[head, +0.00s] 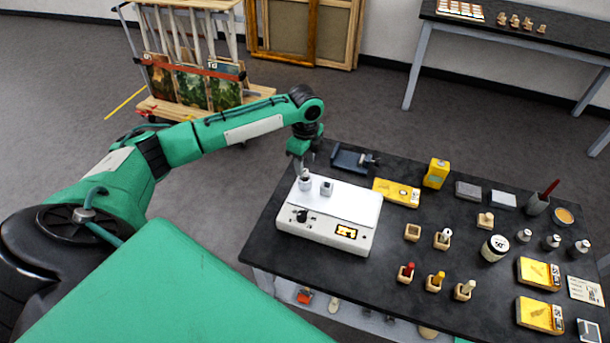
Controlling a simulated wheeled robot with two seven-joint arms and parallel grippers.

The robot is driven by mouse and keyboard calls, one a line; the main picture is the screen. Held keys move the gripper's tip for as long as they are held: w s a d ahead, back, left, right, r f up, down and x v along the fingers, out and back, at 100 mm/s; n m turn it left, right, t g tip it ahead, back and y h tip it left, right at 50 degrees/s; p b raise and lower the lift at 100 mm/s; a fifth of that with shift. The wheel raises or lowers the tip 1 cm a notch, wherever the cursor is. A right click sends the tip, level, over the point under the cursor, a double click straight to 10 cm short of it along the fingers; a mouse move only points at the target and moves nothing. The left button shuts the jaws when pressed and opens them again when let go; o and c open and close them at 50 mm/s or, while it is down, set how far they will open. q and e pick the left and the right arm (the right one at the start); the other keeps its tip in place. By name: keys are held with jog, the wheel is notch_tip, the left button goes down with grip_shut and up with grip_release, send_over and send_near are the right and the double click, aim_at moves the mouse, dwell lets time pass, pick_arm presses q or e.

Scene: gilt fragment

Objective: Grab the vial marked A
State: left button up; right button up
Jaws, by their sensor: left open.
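The letter A cannot be read on any vial, so I cannot tell which one is marked A. Two small whitish pieces stand on the white device, a left one (305,183) and a right one (327,188). My left gripper (304,172) is open and points down right at the left piece; I cannot tell whether its fingers touch it. Small wooden blocks hold a red-topped piece (406,271), a yellow-topped one (436,281), a pale one (465,289) and a white-and-dark one (443,238). My right gripper is out of view.
The white device (325,237) has a knob and a lit display on the black table (380,275). An empty-looking wooden block (412,232), yellow boxes (396,193), a white jar (494,248) and several small bottles (552,241) stand to the right. A cart (160,108) stands behind.

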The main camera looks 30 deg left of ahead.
aim_at(305, 171)
pick_arm(q)
notch_tip(305, 171, down, 3)
jog(key=shift+s+f+p, duration=0.1)
jog(key=shift+s+p, duration=0.05)
jog(key=shift+p, duration=0.45)
jog(key=shift+f, duration=0.2)
grip_shut()
jog(key=shift+r, duration=0.15)
